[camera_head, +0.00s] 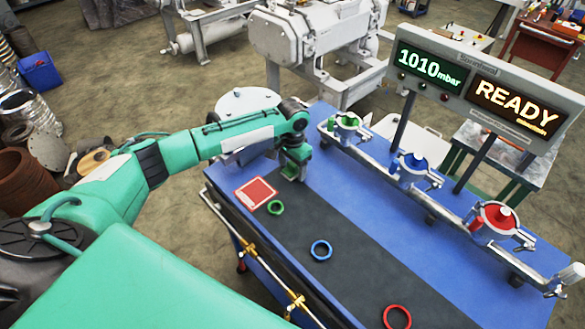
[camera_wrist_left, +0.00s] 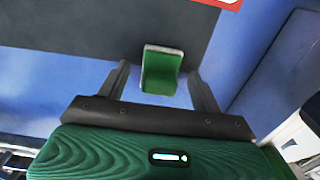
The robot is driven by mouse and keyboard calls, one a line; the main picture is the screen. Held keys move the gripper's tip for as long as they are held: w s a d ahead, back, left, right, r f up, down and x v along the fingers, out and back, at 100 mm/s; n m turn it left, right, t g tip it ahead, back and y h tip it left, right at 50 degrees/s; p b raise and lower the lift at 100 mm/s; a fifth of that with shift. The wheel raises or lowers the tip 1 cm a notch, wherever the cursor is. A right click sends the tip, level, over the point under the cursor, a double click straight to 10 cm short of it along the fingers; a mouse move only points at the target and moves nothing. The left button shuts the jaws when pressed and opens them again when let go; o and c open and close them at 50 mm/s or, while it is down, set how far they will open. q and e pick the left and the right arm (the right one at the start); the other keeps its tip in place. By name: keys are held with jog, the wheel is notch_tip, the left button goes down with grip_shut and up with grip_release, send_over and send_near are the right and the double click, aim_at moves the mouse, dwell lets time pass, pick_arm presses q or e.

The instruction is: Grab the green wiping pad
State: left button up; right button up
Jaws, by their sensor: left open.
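My left gripper (camera_wrist_left: 162,84) is open, with one finger on each side of the pad and a gap to both. In the head view my left gripper (camera_head: 294,171) points down at the far left part of the blue table (camera_head: 350,183). It largely hides the pad there. I cannot tell how far the fingertips are above the table. My right gripper is not in view.
A red square card (camera_head: 256,194) lies near the gripper. A green ring (camera_head: 276,208), a blue ring (camera_head: 320,251) and a red ring (camera_head: 397,318) lie along the table. A pipe (camera_head: 383,158) with coloured ports runs behind. A display (camera_head: 475,83) reads 1010 mbar and READY.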

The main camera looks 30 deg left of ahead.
pick_arm(q)
jog(key=shift+c, duration=0.7)
jog(key=c, duration=0.9)
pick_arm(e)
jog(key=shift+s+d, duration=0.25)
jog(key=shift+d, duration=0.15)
